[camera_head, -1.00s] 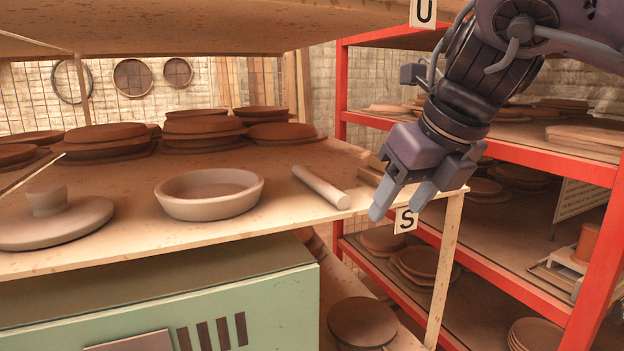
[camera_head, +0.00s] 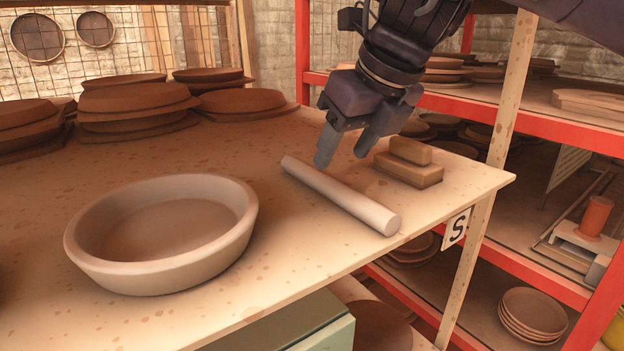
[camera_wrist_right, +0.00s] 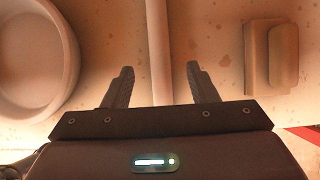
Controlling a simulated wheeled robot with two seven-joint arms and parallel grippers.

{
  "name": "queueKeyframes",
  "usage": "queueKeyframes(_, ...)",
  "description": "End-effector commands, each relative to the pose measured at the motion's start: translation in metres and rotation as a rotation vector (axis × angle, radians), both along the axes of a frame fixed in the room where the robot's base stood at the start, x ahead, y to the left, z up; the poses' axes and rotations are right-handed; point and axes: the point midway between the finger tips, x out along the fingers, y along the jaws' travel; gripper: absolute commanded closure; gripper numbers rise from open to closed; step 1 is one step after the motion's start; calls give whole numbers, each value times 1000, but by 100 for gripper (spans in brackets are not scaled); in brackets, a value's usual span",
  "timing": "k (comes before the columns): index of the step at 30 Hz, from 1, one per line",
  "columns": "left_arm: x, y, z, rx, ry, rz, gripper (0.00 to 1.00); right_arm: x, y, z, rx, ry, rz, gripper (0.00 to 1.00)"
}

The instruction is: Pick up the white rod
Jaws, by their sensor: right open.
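The white rod (camera_head: 343,195) lies on the wooden shelf top, slanting from the back left to the front right. My right gripper (camera_head: 343,158) is open and empty above the rod's far half. In the right wrist view the rod (camera_wrist_right: 158,50) runs up between the two open fingers (camera_wrist_right: 160,85), apart from both of them. My left gripper does not show.
A shallow pale bowl (camera_head: 90,266) stands left of the rod. Two stacked tan blocks (camera_head: 409,172) lie close to its right. Stacks of brown plates (camera_head: 135,108) stand behind. A red rack stands at right.

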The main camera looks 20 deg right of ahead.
Motion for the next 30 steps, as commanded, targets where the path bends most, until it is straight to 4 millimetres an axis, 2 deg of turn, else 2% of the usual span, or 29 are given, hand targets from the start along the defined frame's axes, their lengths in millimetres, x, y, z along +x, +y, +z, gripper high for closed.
queueKeyframes(6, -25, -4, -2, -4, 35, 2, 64, 10, 4, -19, 2, 3, 1, 47)
queueKeyframes(10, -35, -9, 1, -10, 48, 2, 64, 17, 7, -33, 1, 5, 1, 47)
queueKeyframes(14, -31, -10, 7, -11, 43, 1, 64, 25, 10, -46, 0, 4, 0, 47)
queueKeyframes(18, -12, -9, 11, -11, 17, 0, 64, 31, 12, -57, 1, 0, 0, 47)
queueKeyframes(21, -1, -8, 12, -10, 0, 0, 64, 32, 13, -60, 2, -1, 0, 47)
queueKeyframes(25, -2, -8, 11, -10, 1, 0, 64, 32, 13, -60, 2, -1, 0, 47)
queueKeyframes(26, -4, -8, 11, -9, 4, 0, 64, 32, 13, -60, 2, -1, 0, 49)
queueKeyframes(30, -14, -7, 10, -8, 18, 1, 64, 32, 13, -60, 2, 0, 0, 67)
